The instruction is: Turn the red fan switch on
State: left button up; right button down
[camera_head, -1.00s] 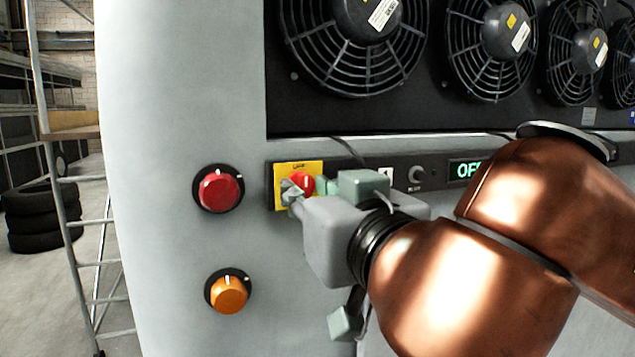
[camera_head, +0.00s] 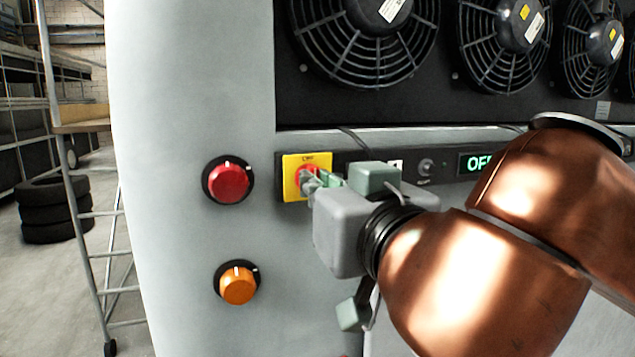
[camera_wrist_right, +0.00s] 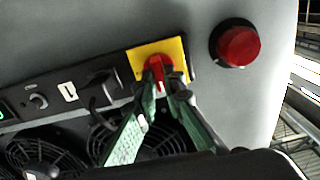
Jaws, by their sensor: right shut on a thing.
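The red fan switch (camera_head: 306,174) is a red rotary knob on a yellow plate (camera_head: 292,186), set in a dark panel strip under the fans. In the right wrist view the red switch (camera_wrist_right: 157,68) shows between my fingertips. My right gripper (camera_head: 313,183) is shut on the switch knob, and its fingers hide part of it in the head view. In the right wrist view the right gripper's fingers (camera_wrist_right: 166,88) converge on the knob from below. A display (camera_head: 474,163) on the strip shows green letters starting "OF", the rest hidden by my right arm. My left gripper is not in view.
A large red knob (camera_head: 229,184) and an orange knob (camera_head: 238,286) are on the pale panel left of the switch. Large fans (camera_head: 378,30) sit above the strip. A ladder (camera_head: 85,215) and stacked tyres (camera_head: 52,208) stand at the far left.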

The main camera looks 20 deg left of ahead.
jog(key=shift+w+d+f+m+b, duration=0.15)
jog(key=shift+m+b, duration=2.4)
jog(key=shift+m, duration=1.95)
jog(key=shift+s+a+f+m+b, duration=0.1)
jog(key=shift+m+b, duration=2.4)
jog(key=shift+m, duration=2)
jog(key=c, duration=2)
grip_release()
jog(key=shift+w, duration=0.1)
jog(key=shift+d, duration=0.1)
